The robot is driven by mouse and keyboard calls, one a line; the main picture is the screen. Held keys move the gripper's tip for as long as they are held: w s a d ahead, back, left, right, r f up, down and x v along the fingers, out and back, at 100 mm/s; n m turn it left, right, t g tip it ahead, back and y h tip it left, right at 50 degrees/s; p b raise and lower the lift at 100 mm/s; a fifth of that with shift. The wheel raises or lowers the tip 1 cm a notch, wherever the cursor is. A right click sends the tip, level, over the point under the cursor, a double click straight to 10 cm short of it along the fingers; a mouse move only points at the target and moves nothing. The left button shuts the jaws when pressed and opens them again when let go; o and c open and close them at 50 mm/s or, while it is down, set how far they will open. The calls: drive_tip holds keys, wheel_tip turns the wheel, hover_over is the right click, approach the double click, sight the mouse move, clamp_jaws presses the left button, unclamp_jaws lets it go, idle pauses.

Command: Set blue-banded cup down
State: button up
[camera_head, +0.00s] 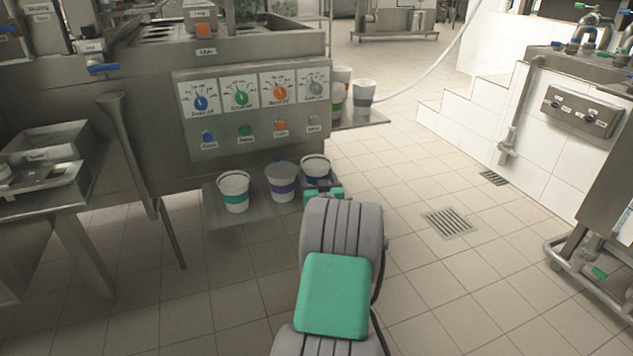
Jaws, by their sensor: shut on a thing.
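The blue-banded cup (315,167) is at the right end of a row of cups at the metal shelf (217,212) below the control panel. My gripper (319,184) is shut on this cup from the near side. The gripper and arm cover the cup's lower part, so I cannot tell whether its base touches the shelf. The cup looks about upright. A purple-banded cup (282,189) stands close to its left. A teal-banded cup (234,198) stands further left on the shelf.
The control panel (252,105) with coloured knobs is on the machine front above the cups. More cups (363,97) stand on a side shelf (372,119) at the back right. A side table (40,205) is at left. The tiled floor at right is clear.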

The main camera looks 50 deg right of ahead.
drive_tip(key=o, duration=1.3)
drive_tip(key=shift+f, duration=0.1)
